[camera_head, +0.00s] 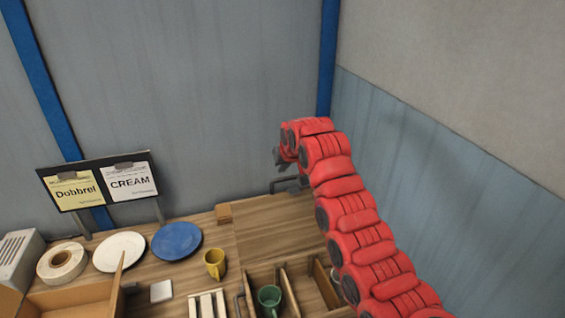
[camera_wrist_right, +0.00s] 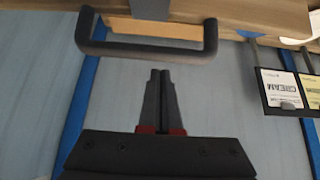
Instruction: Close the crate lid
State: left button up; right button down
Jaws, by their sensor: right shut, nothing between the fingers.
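The crate (camera_head: 257,280) stands at the bottom of the head view, with wooden dividers and a green mug (camera_head: 269,300) in one compartment. Its lid looks to be the wooden panel (camera_head: 275,230) behind the compartments, seemingly raised open. A dark bar handle (camera_head: 287,185) is at the panel's far edge; the handle also shows large in the right wrist view (camera_wrist_right: 150,52). My right gripper (camera_head: 283,160) is just above and beyond the handle in the head view. In the wrist view its fingers (camera_wrist_right: 160,75) are together and empty, apparently apart from the handle. My left gripper is out of view.
A yellow mug (camera_head: 215,263), blue plate (camera_head: 177,240), white plate (camera_head: 119,251) and tape roll (camera_head: 62,263) stand on the left. A sign stand (camera_head: 100,185) is behind them. Walls close off the back and right. Free air surrounds the right gripper.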

jog(key=shift+s+d+r+p, duration=0.1)
jog(key=shift+s+d+p, duration=0.25)
jog(key=shift+s, duration=0.35)
jog(key=shift+s+d+p, duration=0.15)
jog(key=shift+s+p, duration=0.25)
jog(key=shift+s, duration=0.25)
